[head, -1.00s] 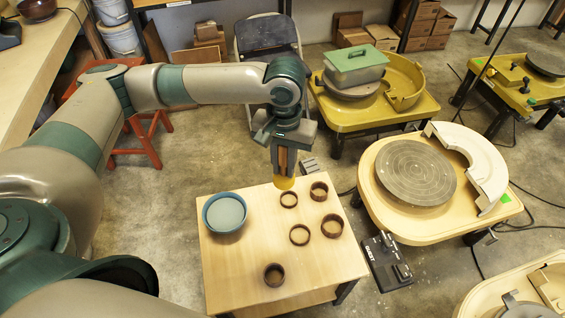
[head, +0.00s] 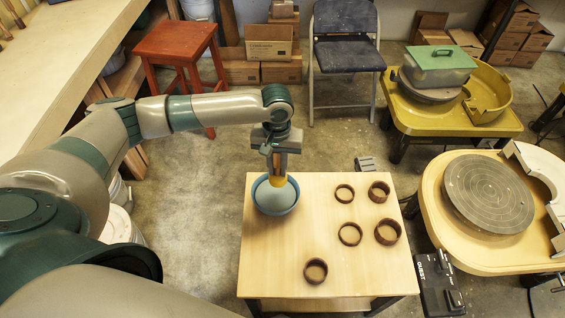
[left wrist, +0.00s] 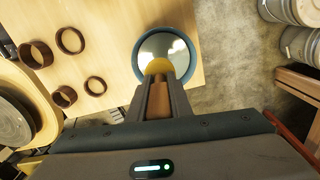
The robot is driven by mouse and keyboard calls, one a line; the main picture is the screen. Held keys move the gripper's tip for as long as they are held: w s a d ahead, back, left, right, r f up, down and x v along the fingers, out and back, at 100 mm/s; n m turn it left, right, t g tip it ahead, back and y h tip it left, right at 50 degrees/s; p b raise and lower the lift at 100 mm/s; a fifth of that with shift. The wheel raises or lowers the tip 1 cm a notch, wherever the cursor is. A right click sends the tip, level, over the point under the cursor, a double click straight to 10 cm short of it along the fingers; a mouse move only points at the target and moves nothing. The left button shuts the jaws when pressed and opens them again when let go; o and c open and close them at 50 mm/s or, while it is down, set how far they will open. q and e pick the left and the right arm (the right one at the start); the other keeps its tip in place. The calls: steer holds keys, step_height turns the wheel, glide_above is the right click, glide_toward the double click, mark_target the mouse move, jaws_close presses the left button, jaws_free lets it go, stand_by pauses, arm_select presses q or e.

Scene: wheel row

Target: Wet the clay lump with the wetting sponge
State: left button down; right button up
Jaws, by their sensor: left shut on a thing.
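My left gripper (head: 279,160) is shut on the wetting sponge, a yellow sponge (head: 278,181) with a brown handle between the fingers. The sponge points down over the far part of a blue bowl (head: 258,204) with a pale grey-blue surface inside, at the back left corner of the small wooden table. In the left wrist view the sponge (left wrist: 158,66) overlaps the near edge of the bowl (left wrist: 193,46). I cannot tell whether it touches the surface inside. I cannot make out a clay lump in these views. My right gripper is not in view.
Several brown rings (head: 350,234) stand on the right and front of the wooden table (head: 275,265). A cream pottery wheel (head: 488,194) is to the right, with a black pedal (head: 437,285) on the floor. A yellow wheel (head: 450,110) stands behind. A red stool (head: 175,42) is back left.

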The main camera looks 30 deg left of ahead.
arm_select(q)
steer(key=shift+a+f, duration=0.5)
steer(key=shift+f, duration=0.1)
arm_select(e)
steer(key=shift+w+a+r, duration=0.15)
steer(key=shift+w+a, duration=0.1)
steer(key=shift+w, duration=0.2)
arm_select(q)
steer(key=shift+f, duration=0.1)
